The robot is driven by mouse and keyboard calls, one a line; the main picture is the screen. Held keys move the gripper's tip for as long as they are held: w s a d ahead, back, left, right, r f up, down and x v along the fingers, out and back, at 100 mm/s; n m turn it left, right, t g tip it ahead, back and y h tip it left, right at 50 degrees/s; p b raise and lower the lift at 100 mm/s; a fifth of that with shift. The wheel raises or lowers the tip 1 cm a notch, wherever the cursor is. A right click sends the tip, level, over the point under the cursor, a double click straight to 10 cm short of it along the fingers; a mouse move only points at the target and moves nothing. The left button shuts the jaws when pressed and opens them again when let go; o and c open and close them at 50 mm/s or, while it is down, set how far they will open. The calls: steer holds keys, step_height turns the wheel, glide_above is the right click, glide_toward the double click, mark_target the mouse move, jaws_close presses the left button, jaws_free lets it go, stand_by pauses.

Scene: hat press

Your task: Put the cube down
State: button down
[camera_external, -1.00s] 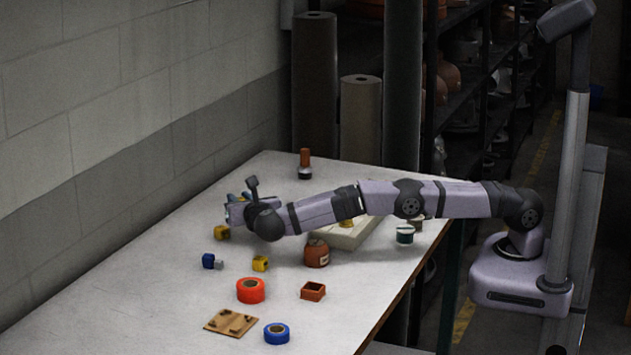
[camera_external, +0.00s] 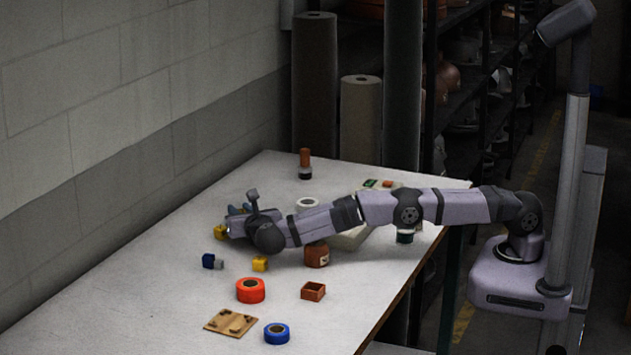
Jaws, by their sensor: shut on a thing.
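My gripper (camera_external: 230,224) is low over the far left part of the table, pointing left. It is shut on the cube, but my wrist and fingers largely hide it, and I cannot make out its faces. Small blue patches show just above the fingers; I cannot tell whether they belong to the cube. A yellow block (camera_external: 220,232) shows right beside the fingertips; I cannot tell whether they touch. Whether the held cube touches the white table (camera_external: 130,300) is hidden.
Nearer lie a blue and grey piece (camera_external: 209,261), a yellow block (camera_external: 260,264), a red tape roll (camera_external: 250,291), a small brown box (camera_external: 313,291), a wooden board (camera_external: 231,322) and a blue tape roll (camera_external: 277,333). A brown jar (camera_external: 317,256) stands under my arm. The left foreground is clear.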

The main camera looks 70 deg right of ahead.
steer(key=c, duration=1.5)
jaws_free()
steer(key=shift+f, duration=0.1)
steer(key=shift+c, duration=0.2)
steer(key=shift+r+p, duration=0.6)
steer(key=shift+r, duration=0.15)
steer(key=b+v, duration=0.1)
steer(key=v, duration=1.1)
